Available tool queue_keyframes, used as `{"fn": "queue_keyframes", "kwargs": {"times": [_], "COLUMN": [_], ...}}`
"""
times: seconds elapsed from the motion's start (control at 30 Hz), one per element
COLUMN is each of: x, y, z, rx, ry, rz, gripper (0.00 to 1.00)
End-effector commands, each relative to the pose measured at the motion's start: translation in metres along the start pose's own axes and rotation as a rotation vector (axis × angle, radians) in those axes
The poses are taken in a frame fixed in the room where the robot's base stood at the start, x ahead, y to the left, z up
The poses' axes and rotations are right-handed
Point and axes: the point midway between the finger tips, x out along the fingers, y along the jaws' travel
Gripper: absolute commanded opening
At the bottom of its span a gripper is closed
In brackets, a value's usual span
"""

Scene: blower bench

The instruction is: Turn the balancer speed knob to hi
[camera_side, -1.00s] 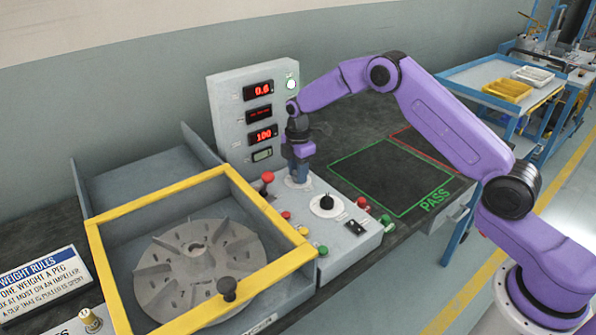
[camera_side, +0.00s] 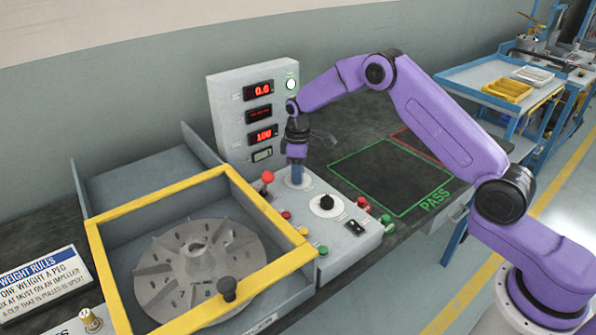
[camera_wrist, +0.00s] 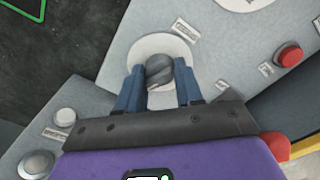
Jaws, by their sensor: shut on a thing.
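My gripper (camera_side: 297,180) points down onto the rear dial of the light grey control panel (camera_side: 345,240). In the wrist view its two blue fingers (camera_wrist: 159,68) sit on either side of a dark grey knob (camera_wrist: 160,74) on a round white dial plate (camera_wrist: 147,47), shut on it. Small labels lie around the plate, too blurred to read, so I cannot tell the knob's setting. A second black knob (camera_side: 326,203) on a white plate stands free nearer the front of the panel.
An upright display unit (camera_side: 231,117) with red readouts stands behind. A red-topped lever (camera_side: 268,177) is left of my gripper. The yellow-framed guard (camera_side: 160,203) covers a grey impeller (camera_side: 190,268). The green PASS outline (camera_side: 392,180) to the right is empty.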

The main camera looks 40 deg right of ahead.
Motion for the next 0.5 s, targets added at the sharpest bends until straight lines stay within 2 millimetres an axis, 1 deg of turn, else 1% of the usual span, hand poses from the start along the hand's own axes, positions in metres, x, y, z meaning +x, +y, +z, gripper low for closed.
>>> {"fn": "queue_keyframes", "kwargs": {"times": [0.2,0.5], "x": [-0.0006,-0.0006], "y": [-0.0001,0.0001], "z": [-0.0004,-0.0004], "rx": [0.07,0.095], "ry": [0.001,0.001], "rz": [0.001,0.001], "gripper": [0.05,0.05]}}
